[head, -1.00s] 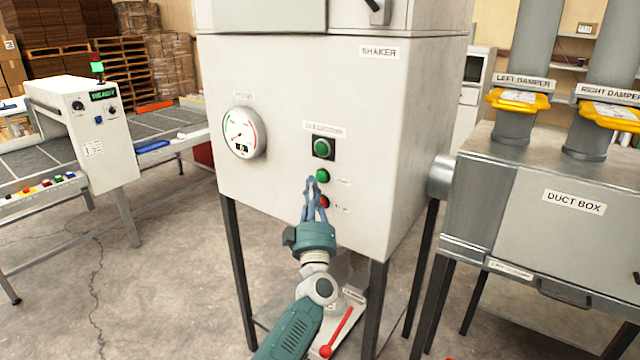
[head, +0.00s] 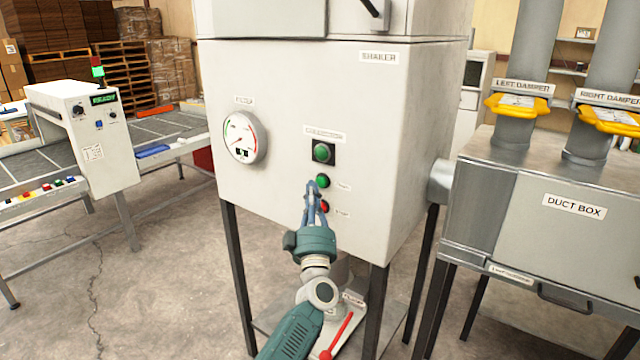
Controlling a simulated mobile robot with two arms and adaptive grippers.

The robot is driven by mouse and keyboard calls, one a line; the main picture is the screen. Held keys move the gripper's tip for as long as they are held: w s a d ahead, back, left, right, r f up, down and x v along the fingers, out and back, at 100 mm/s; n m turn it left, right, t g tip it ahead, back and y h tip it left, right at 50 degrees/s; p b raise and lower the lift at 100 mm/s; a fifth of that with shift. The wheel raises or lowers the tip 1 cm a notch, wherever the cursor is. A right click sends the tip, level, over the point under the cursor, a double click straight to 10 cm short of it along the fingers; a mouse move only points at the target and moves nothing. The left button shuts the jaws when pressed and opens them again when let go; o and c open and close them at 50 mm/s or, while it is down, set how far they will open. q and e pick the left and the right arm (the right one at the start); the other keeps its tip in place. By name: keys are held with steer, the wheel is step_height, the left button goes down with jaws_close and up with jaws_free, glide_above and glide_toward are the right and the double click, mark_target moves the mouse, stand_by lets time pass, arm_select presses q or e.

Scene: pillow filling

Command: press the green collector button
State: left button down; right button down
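The white shaker cabinet's front panel (head: 275,190) faces me. A large green button (head: 323,152) in a black square mount sits under a label that seems to read "collector". A smaller green button (head: 323,181) is below it, with a red button (head: 324,206) lower still. My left gripper (head: 313,187) has its blue fingers together, pointing up at the panel, and holds nothing visible. In the picture its tips are just left of and slightly below the small green button, under the large one. I cannot tell whether they touch the panel. My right gripper is out of view.
A round gauge (head: 241,137) is left of the buttons. A conveyor machine (head: 95,130) is at the left. A red lever (head: 338,335) is low beneath the cabinet. Floor between machines is open.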

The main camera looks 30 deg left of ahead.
arm_select(q)
steer(key=shift+w, duration=0.1)
stand_by(0.4)
steer(key=shift+w, duration=0.35)
steer(key=shift+w+b, duration=0.45)
steer(key=shift+b, duration=0.05)
stand_by(0.6)
steer(key=shift+s+r, duration=0.1)
steer(key=shift+s+p, duration=0.75)
steer(key=s+p, duration=0.3)
steer(key=s, duration=0.2)
steer(key=shift+a, duration=0.2)
